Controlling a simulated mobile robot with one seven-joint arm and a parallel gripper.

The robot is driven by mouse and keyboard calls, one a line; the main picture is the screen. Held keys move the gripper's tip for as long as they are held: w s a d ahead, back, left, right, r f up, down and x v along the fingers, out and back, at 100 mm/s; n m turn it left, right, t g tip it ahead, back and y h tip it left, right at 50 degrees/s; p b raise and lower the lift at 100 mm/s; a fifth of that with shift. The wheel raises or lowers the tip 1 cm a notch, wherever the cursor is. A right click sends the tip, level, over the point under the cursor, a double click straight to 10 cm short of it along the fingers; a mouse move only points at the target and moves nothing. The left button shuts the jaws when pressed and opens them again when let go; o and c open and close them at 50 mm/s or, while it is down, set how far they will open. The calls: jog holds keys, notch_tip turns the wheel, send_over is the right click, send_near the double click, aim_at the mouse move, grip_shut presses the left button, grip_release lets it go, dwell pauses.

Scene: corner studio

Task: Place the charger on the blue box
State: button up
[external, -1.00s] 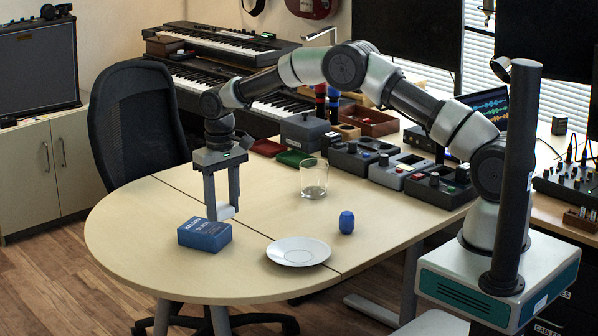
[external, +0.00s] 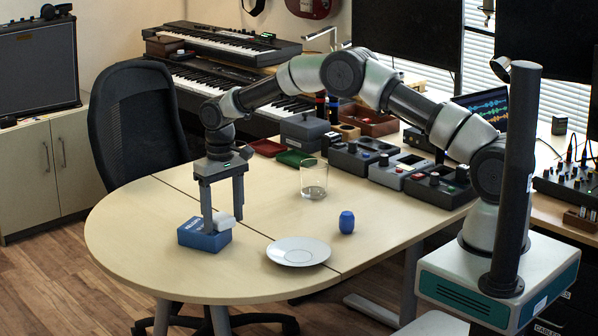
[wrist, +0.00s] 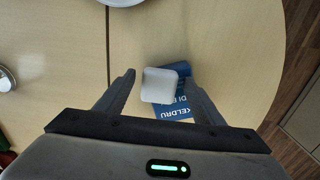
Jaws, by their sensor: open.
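The charger (external: 223,221) is a small white block. It appears to rest on top of the blue box (external: 190,236), toward the box's right side, near the table's front left. In the wrist view the charger (wrist: 159,86) covers part of the blue box (wrist: 181,108), whose printed lettering shows beside it. My gripper (external: 223,227) is low over the box, with its fingers on either side of the charger. In the wrist view my gripper (wrist: 160,76) is open, with a small gap between each finger and the charger. The contact under the charger is hidden.
A white plate (external: 298,251) lies right of the box, with a small blue cylinder (external: 346,222) beyond it. A clear glass (external: 314,180) stands farther back. The left part of the table (external: 130,215) is bare. An office chair (external: 135,120) stands behind it.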

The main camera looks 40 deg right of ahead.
notch_tip(320, 180, up, 12)
jog(key=r+p, duration=0.1)
notch_tip(320, 180, up, 13)
jog(key=t, duration=0.2)
send_over(224, 218)
jog(key=s+d, duration=0.6)
jog(key=s+d+r+t, duration=0.1)
jog(key=s+d+r, duration=0.4)
jog(key=s+r, duration=0.45)
jog(key=s+d+f+t, duration=0.1)
jog(key=s+d+f, duration=0.1)
jog(key=s, duration=0.9)
jog(key=s+d+f+t, duration=0.1)
jog(key=s+d, duration=0.3)
jog(key=s, duration=0.8)
jog(key=shift+s+d+f+t, duration=0.2)
jog(key=shift+f+t, duration=0.1)
jog(key=shift+f, duration=0.5)
